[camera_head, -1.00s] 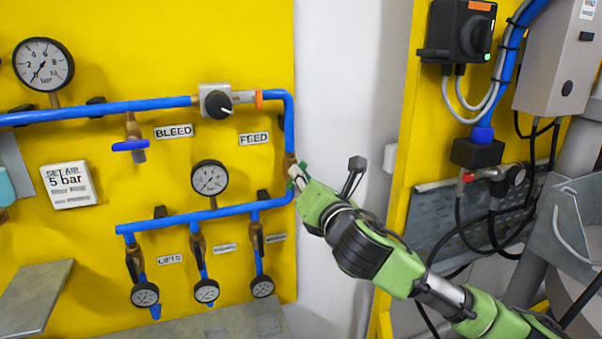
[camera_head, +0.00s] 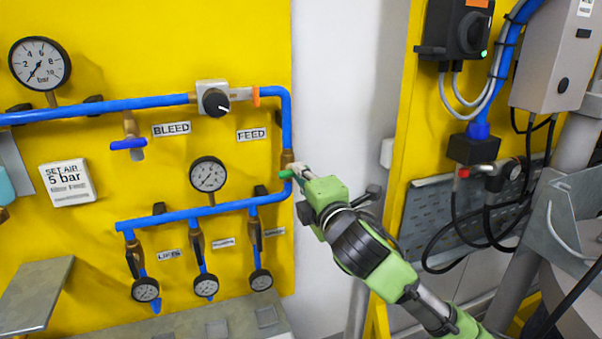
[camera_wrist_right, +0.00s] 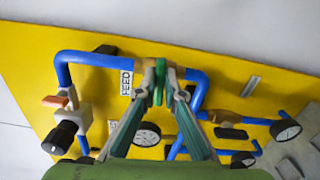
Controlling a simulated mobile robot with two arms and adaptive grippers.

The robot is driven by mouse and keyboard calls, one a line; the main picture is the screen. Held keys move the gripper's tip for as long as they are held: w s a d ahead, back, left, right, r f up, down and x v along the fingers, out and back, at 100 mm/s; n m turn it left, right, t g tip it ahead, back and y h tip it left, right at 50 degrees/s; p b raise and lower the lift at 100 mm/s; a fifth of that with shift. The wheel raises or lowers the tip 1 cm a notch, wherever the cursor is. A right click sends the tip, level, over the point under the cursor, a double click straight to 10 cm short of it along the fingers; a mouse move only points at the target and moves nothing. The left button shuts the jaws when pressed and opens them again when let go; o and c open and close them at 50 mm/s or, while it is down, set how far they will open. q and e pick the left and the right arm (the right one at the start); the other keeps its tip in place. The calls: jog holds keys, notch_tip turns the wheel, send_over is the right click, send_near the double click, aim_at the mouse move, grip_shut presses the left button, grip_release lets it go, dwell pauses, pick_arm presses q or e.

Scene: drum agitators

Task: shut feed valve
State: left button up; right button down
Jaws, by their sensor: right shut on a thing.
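The feed valve (camera_head: 287,158) is a brass body in the vertical blue pipe at the right edge of the yellow panel, below the FEED label (camera_head: 252,135). Its green handle (camera_head: 286,174) sticks out left of my right gripper (camera_head: 298,172). My right gripper is shut on this handle; the fingers hide part of it and of the valve. In the right wrist view the two fingertips (camera_wrist_right: 160,84) close around the green handle in front of the pipe. The FEED label also shows there (camera_wrist_right: 126,82). My left gripper is not in view.
A regulator with a black knob (camera_head: 215,102) and a BLEED valve with a blue handle (camera_head: 128,144) are on the upper pipe. Several small gauges hang below the lower pipe (camera_head: 205,211). A grey control box (camera_head: 560,60) and cables are at the right.

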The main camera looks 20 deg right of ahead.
jog(key=shift+m, duration=0.6)
jog(key=c, duration=2.1)
grip_release()
jog(key=shift+w+a, duration=0.1)
jog(key=shift+c, duration=0.2)
jog(key=shift+w, duration=0.1)
jog(key=s, duration=1.2)
